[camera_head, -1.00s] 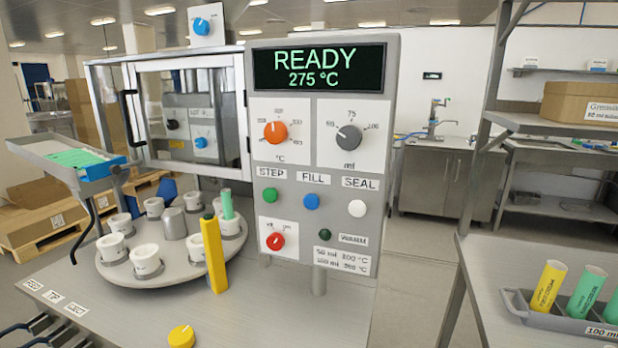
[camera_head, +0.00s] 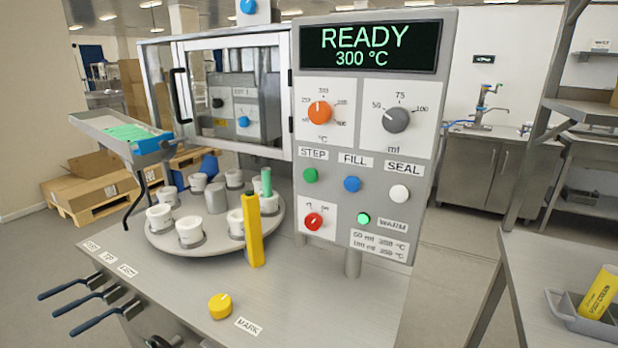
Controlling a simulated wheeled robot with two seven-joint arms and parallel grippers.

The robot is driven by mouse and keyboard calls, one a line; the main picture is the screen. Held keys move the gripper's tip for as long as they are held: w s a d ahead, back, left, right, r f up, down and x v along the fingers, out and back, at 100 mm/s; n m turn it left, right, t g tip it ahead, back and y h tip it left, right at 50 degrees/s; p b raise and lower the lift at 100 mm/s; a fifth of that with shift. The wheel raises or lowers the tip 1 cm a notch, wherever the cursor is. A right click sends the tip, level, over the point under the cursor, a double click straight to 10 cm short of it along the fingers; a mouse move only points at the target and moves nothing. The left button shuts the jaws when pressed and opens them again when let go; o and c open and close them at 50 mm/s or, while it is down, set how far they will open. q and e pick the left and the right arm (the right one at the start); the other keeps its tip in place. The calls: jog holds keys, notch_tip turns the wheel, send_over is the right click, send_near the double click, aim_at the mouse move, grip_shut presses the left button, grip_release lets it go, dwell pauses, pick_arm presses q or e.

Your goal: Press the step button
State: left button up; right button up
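The green step button (camera_head: 310,175) sits on the grey control panel (camera_head: 440,150) under the STEP label (camera_head: 313,153), left of the blue FILL button (camera_head: 352,184) and the white SEAL button (camera_head: 400,194). The display (camera_head: 368,46) reads READY and 300 °C. The green WARM lamp (camera_head: 364,219) is lit. The orange temperature knob (camera_head: 320,112), grey ml knob (camera_head: 396,120) and red switch (camera_head: 313,222) are on the same panel. Neither of my grippers shows in the head view.
A round turntable (camera_head: 215,246) with several white cups stands left of the panel, beside a yellow post (camera_head: 253,230). A yellow knob (camera_head: 220,306) and blue-handled levers (camera_head: 92,308) are at the front. A shelf bench (camera_head: 560,250) stands right. Space before the panel is clear.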

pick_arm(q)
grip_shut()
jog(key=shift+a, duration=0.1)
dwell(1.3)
